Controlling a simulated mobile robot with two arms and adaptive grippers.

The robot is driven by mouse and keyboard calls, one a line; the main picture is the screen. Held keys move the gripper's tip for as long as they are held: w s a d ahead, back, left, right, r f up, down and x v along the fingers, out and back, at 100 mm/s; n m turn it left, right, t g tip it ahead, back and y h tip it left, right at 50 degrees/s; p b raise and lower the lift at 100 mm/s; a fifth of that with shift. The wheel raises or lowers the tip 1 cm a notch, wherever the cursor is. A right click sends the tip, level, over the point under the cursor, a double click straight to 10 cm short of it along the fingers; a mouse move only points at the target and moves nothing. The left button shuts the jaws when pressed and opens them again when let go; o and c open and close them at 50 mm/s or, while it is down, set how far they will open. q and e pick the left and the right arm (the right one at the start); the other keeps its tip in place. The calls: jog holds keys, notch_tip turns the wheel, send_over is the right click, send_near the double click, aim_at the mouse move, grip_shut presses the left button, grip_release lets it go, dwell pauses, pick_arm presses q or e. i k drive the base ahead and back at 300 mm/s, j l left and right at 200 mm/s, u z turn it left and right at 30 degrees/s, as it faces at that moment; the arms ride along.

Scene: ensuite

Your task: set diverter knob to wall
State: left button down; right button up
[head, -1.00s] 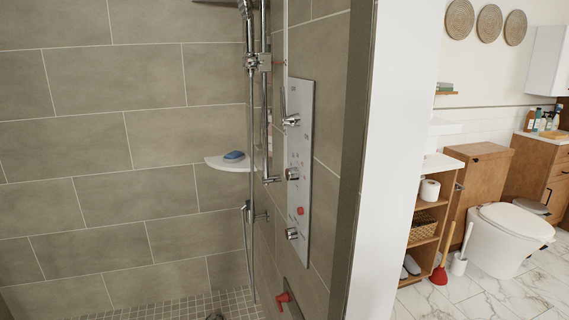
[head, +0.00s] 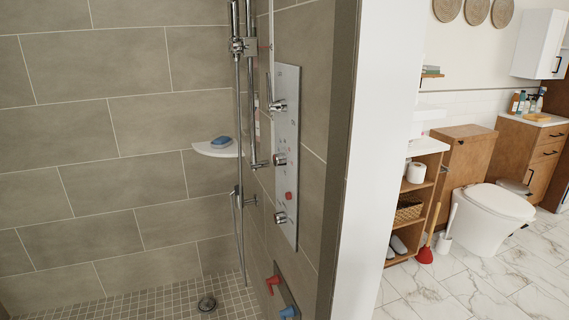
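A tall silver shower panel (head: 286,150) is fixed to the tiled wall left of the white partition edge. It carries an upper lever handle (head: 275,104), a middle round knob (head: 280,159) and a lower round knob (head: 281,218), all chrome. A small red button (head: 289,196) sits between the middle and lower knobs. Markings beside the knobs are too small to read, so I cannot tell which knob is the diverter or how it is set. Neither of my grippers shows in the head view.
A hand shower hose and rail (head: 247,100) hang left of the panel. Red (head: 273,281) and blue handles (head: 288,312) sit low on the wall. The white partition (head: 375,130) separates the toilet (head: 490,220) area.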

aim_at(280, 218)
jog(key=z, duration=1.15)
jog(key=i+j+z, duration=0.15)
jog(key=j+z, duration=0.3)
jog(key=j, duration=0.2)
jog(key=j+z, duration=0.45)
jog(key=j, duration=0.15)
jog(key=j+z, duration=0.45)
jog(key=j, duration=0.2)
jog(key=k+j+z, duration=0.25)
jog(key=j+z, duration=0.15)
jog(key=j, duration=0.2)
